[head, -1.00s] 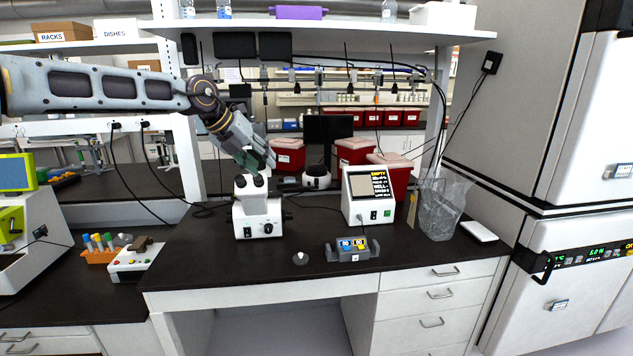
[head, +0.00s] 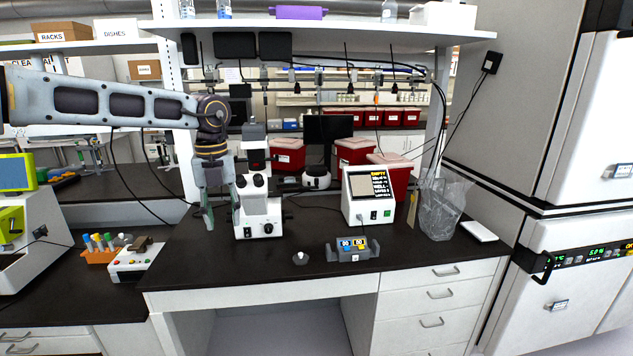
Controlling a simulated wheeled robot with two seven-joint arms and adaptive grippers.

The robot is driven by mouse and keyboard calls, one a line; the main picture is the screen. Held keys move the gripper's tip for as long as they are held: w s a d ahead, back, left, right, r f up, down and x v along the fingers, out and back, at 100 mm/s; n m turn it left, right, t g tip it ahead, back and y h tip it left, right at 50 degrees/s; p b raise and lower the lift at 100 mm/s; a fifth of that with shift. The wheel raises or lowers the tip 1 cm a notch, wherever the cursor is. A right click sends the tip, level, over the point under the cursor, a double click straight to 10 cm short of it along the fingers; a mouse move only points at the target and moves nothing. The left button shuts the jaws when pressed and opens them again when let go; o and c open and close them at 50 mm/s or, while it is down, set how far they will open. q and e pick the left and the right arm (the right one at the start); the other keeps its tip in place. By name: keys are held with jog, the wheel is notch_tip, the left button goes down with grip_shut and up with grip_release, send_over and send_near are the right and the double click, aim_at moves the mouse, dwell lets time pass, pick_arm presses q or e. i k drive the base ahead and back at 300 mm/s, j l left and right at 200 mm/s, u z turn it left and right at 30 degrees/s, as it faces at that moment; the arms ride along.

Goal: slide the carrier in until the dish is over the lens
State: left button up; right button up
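The white microscope (head: 258,212) stands on the dark bench, left of its middle, with two black eyepieces facing me. Its stage, carrier, dish and lens are too small or hidden to make out. My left gripper (head: 219,216) points down just left of the microscope, close beside its body. Its fingers look spread with a gap between them, and I see nothing held. I cannot tell whether the finger nearer the microscope touches it. My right gripper is out of view.
A white display unit (head: 369,197) and a clear bag (head: 441,206) stand to the right. A shelf (head: 330,33) hangs above. The bench front between knob and left edge is clear.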

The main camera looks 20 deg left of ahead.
aim_at(280, 180)
jog(key=i, duration=2)
